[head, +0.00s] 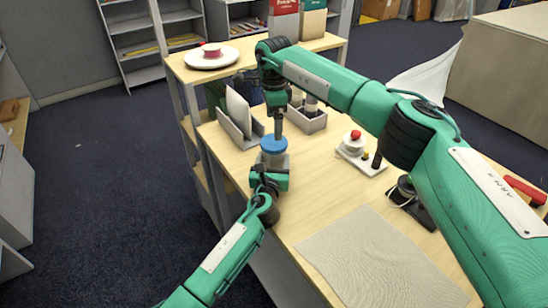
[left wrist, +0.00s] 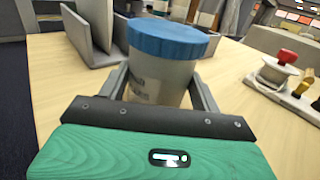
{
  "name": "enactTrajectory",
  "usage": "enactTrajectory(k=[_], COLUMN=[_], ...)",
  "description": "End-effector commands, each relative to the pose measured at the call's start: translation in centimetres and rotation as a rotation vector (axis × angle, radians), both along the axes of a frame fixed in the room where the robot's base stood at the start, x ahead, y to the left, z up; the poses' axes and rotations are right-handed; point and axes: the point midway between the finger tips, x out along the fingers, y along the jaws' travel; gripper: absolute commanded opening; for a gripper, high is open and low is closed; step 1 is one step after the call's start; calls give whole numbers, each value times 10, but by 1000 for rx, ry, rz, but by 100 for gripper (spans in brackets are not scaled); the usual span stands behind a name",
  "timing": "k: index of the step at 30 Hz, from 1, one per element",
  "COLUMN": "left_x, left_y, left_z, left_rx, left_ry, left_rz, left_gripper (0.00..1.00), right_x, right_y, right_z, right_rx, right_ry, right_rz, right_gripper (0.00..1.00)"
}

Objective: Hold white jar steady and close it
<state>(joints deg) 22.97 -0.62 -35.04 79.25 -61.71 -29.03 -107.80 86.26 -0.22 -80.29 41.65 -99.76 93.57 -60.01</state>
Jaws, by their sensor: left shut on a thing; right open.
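The white jar (left wrist: 160,82) stands upright on the wooden table and looks pale grey. Its blue lid (head: 273,143) sits level on top; the lid also shows in the left wrist view (left wrist: 167,40). I cannot tell whether it is fastened. My left gripper (head: 272,163) is shut on the jar's body, one finger on each side below the lid. My right gripper (head: 278,132) points straight down just above the lid and is open. I cannot tell whether its fingertips touch the lid, and it is not clear in the left wrist view.
A grey file holder (head: 238,132) stands left behind the jar, and a grey bin with bottles (head: 308,122) stands behind right. A small stand with a red knob (head: 355,148) is to the right. A pale mat (head: 375,255) lies in front. A raised shelf (head: 250,50) is behind.

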Motion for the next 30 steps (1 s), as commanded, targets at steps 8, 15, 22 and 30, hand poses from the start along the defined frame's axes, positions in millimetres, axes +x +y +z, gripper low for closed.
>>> enactTrajectory(k=[8, 15, 22, 30], left_x=[0, 0, 0, 0], left_y=[0, 0, 0, 0], left_z=[0, 0, 0, 0], left_rx=[0, 0, 0, 0], left_ry=[0, 0, 0, 0], left_rz=[0, 0, 0, 0], left_gripper=[1, 1, 1, 1], right_x=[-1, 0, 0, 0], right_y=[0, 0, 0, 0], right_z=[-45, -64, -66, -66], right_rx=[-1, -1, -1, -1], right_ry=[3, 1, 1, 1], right_rz=[0, -1, -1, -1], right_gripper=[94, 94, 94, 57])
